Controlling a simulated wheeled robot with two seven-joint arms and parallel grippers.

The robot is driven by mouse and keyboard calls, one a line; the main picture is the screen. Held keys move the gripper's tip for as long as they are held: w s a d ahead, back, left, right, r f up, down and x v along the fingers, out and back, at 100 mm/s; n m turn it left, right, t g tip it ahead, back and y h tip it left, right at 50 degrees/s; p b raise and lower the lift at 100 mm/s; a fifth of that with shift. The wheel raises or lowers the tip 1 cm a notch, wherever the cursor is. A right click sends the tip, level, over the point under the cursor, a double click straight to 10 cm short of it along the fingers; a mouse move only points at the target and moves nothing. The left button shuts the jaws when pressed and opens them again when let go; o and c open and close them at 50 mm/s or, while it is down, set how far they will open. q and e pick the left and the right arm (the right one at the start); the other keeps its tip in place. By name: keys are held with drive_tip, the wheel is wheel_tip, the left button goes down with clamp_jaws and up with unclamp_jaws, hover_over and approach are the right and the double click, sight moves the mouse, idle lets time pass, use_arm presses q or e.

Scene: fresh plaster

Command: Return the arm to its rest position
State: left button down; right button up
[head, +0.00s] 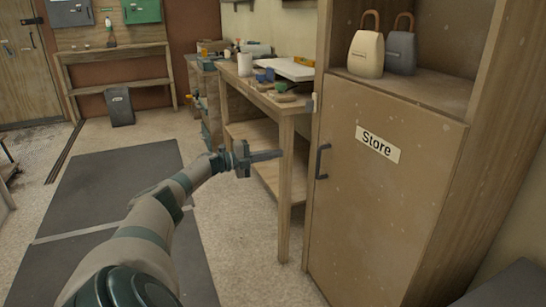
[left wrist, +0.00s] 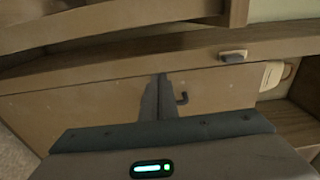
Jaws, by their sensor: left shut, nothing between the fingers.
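My left arm comes in from the lower left in the head view. Its gripper (head: 268,156) is shut and empty, held out in the air in front of the workbench leg and left of the cabinet. In the left wrist view the two fingers of the gripper (left wrist: 160,82) are together, pointing toward the tan cabinet door. My right gripper is not in view.
The cabinet door (head: 385,200) marked "Store" is closed, with a dark handle (head: 321,161). A cream bag-like item (head: 366,54) and a grey one (head: 401,54) stand on the shelf above. A cluttered wooden workbench (head: 287,108) is behind my gripper. Grey mats (head: 110,185) cover open floor.

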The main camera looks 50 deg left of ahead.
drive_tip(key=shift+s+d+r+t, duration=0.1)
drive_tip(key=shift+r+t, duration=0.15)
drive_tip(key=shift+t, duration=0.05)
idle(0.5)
